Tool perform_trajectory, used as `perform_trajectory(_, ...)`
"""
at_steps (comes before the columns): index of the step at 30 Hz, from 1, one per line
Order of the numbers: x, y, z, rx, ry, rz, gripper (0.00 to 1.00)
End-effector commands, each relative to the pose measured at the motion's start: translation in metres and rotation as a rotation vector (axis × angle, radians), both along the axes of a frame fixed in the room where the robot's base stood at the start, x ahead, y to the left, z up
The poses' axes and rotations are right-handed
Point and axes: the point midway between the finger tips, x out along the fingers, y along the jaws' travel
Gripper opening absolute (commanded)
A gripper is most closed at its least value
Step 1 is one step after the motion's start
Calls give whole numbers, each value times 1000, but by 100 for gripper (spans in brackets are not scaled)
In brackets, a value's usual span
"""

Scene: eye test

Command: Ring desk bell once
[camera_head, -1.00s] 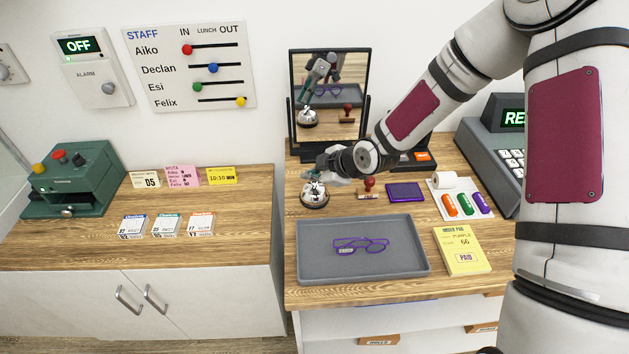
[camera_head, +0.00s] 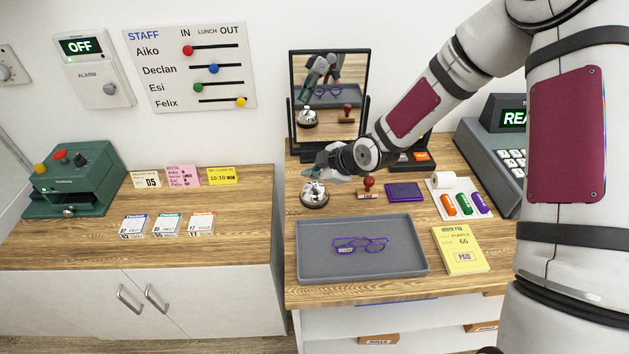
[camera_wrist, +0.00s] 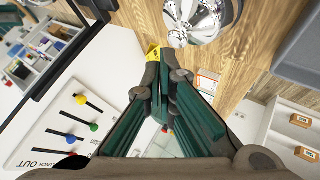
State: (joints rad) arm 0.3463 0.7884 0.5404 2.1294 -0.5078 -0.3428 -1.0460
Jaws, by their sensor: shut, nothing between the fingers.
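The silver desk bell (camera_head: 315,197) stands on the wooden counter behind the grey tray. It has a domed shell on a dark base. My gripper (camera_head: 313,173) is just above the bell, near its top button, and partly overlaps it in the head view. In the wrist view the bell (camera_wrist: 205,16) is at the top edge, cut off by the frame. My gripper's green fingers (camera_wrist: 164,88) are shut with nothing between them. A small gap seems to show between fingers and bell, though contact is hard to judge.
A mirror (camera_head: 330,75) stands close behind the bell. The grey tray (camera_head: 318,272) with purple glasses (camera_head: 361,244) lies in front. A red-handled stamp (camera_head: 369,187) and a purple pad (camera_head: 405,192) are to the right. Bare counter lies left of the bell.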

Motion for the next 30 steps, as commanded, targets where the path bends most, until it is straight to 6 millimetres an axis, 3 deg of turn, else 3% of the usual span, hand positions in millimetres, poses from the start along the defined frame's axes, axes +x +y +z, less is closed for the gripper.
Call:
perform_trajectory(14,0,0,8,1,0,-1,0)
perform_trajectory(30,0,0,53,1,-2,-1,0)
